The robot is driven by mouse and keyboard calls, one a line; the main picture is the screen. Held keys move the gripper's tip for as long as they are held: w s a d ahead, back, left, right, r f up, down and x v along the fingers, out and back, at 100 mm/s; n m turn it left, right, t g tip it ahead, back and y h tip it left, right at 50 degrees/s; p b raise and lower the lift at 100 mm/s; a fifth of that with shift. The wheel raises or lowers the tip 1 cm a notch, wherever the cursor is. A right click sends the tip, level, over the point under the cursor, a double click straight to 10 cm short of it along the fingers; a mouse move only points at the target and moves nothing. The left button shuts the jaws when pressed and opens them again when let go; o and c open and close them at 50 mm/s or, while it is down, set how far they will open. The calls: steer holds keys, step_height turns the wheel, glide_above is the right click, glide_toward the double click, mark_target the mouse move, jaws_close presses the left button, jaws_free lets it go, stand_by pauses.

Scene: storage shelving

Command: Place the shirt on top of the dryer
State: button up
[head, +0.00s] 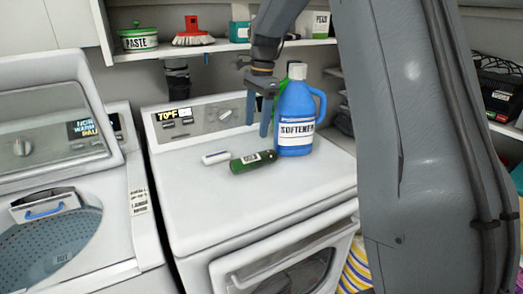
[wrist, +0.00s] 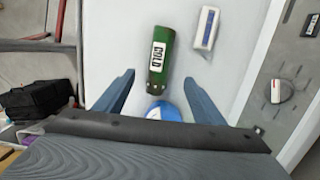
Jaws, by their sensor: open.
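The dryer (head: 245,190) is the white machine in the middle of the head view, and its white top also fills much of the wrist view (wrist: 225,80). I cannot pick out a shirt for certain. A striped yellow, white and purple cloth (head: 357,268) shows low at the dryer's right, mostly hidden behind my arm. My gripper (head: 258,118) is open with nothing held, pointing down over the back of the dryer top beside the blue softener jug. In the wrist view its fingers (wrist: 159,78) stand apart, with part of the jug (wrist: 168,111) low between them.
The blue softener jug (head: 297,118), a green bottle (head: 253,161) and a small white box (head: 215,157) are on the dryer's top. The front of the top is clear. A washer (head: 130,240) stands at left. A shelf (head: 165,53) with a paste tub and brush runs behind.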

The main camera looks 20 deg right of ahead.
steer(key=s+f+n, duration=0.2)
steer(key=s, duration=0.3)
steer(key=s+f+n, duration=0.2)
steer(key=s+n, duration=0.1)
steer(key=s, duration=0.1)
steer(key=s+f+n+h, duration=0.1)
steer(key=s+f+n, duration=0.1)
steer(key=s, duration=0.3)
steer(key=shift+s+a+f+n+t, duration=0.3)
steer(key=shift+a+n+t, duration=0.1)
steer(key=shift+n, duration=0.3)
steer(key=s+f+n, duration=0.2)
steer(key=s+n, duration=0.1)
steer(key=s, duration=0.4)
steer(key=s+f+n, duration=0.3)
steer(key=s+n, duration=0.1)
steer(key=s, duration=0.3)
steer(key=shift+a+f+t, duration=0.25)
steer(key=shift+a+t, duration=0.05)
steer(key=shift+t, duration=0.1)
